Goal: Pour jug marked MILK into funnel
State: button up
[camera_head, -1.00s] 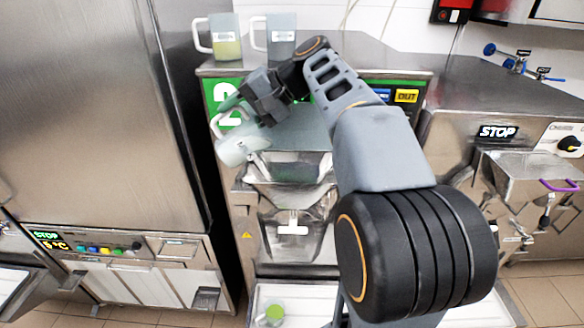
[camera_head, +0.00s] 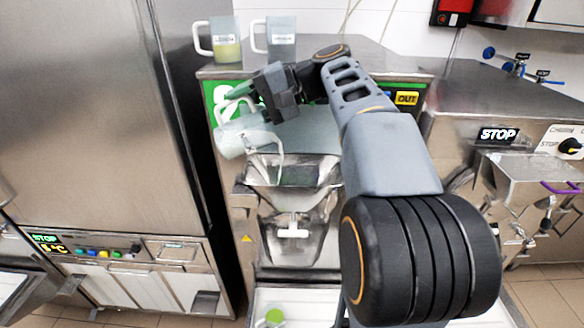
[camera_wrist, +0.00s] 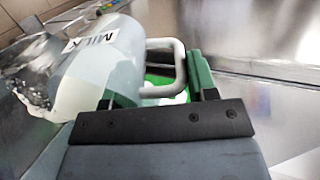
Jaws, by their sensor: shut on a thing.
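The jug marked MILK (camera_head: 230,142) is pale, with a white handle. It is tipped far over above the left part of the steel funnel-like hopper (camera_head: 262,178) on the front of the machine. The MILK label shows on the jug in the wrist view (camera_wrist: 72,88). My gripper (camera_head: 262,98) has its green fingers closed on the jug's handle; one green finger shows beside the handle in the wrist view (camera_wrist: 200,72). A thin white arc, looking like a stream of milk, runs from the jug down toward the hopper. The hopper's inside is only partly visible.
Two other labelled jugs, one with yellowish contents (camera_head: 225,40) and one grey (camera_head: 281,38), stand on the machine top. A tall steel cabinet (camera_head: 80,110) is close on the left. A small green-topped container (camera_head: 274,316) sits on the tray below.

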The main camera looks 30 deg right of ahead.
jog(key=shift+s+d+r+y, duration=0.15)
jog(key=shift+d+r+y, duration=0.25)
jog(key=shift+r, duration=0.35)
jog(key=shift+d, duration=0.15)
jog(key=shift+d+r, duration=0.1)
jog(key=shift+r, duration=0.05)
jog(key=shift+s+d+r+t, duration=0.25)
jog(key=shift+d+t, duration=0.05)
jog(key=shift+d, duration=0.05)
jog(key=shift+s+d+r+y, duration=0.1)
jog(key=shift+d+r+y, duration=0.05)
jog(key=shift+r+y, duration=0.35)
jog(key=shift+r+t+y, duration=0.3)
jog(key=shift+r+y, duration=0.1)
jog(key=shift+r, duration=0.15)
jog(key=shift+s+d+r+y+p, duration=0.3)
jog(key=shift+d+r+y, duration=0.2)
jog(key=shift+r, duration=0.15)
jog(key=shift+d+r+t+y+b, duration=0.1)
jog(key=shift+d+t+y+b, duration=0.2)
jog(key=shift+t+y+b, duration=0.35)
dwell(0.3)
jog(key=shift+d, duration=0.1)
